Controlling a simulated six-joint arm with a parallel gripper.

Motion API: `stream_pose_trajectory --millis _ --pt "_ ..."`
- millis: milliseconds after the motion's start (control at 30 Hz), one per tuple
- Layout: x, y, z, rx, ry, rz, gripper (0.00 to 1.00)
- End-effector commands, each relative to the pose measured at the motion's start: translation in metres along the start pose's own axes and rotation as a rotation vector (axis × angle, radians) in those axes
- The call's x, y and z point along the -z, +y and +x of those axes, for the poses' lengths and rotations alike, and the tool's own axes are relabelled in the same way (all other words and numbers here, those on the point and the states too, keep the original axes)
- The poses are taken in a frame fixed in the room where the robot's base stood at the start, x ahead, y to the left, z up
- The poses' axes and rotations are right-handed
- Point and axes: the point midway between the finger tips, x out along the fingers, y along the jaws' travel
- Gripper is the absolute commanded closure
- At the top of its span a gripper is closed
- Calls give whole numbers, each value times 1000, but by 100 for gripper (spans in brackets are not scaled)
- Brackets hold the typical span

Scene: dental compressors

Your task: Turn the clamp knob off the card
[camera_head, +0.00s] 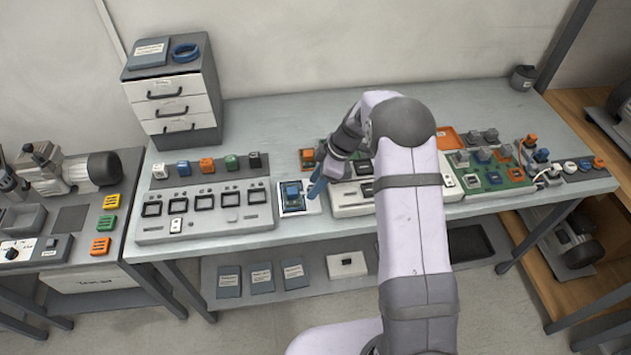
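A small dark block with a blue top (291,190), which looks like the clamp knob, sits upright on a white card (295,211) on the bench, just right of the long white panel. My gripper (314,190) is close to the right of the blue-topped block, with blue finger parts pointing down and left. A gap seems to show between the finger and the block, but contact is hard to judge. My arm hides part of the gripper, and I cannot see both fingertips clearly.
A white panel with dark sockets (205,213) lies left of the card, with several coloured blocks behind it. Another white panel (350,205) lies right, partly behind my arm. Green boards (490,178) and cables are farther right.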

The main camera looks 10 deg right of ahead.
Motion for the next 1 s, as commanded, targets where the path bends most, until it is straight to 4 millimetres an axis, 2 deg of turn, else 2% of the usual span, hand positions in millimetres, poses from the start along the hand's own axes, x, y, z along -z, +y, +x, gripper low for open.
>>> stream_pose_trajectory --millis 133,300,667,1000 --pt "0 0 0 0 0 0 62" --pt "0 0 0 0 0 0 100" --pt "-1 0 1 -13 -1 29 100" --pt "-2 -3 4 -89 0 207 100"
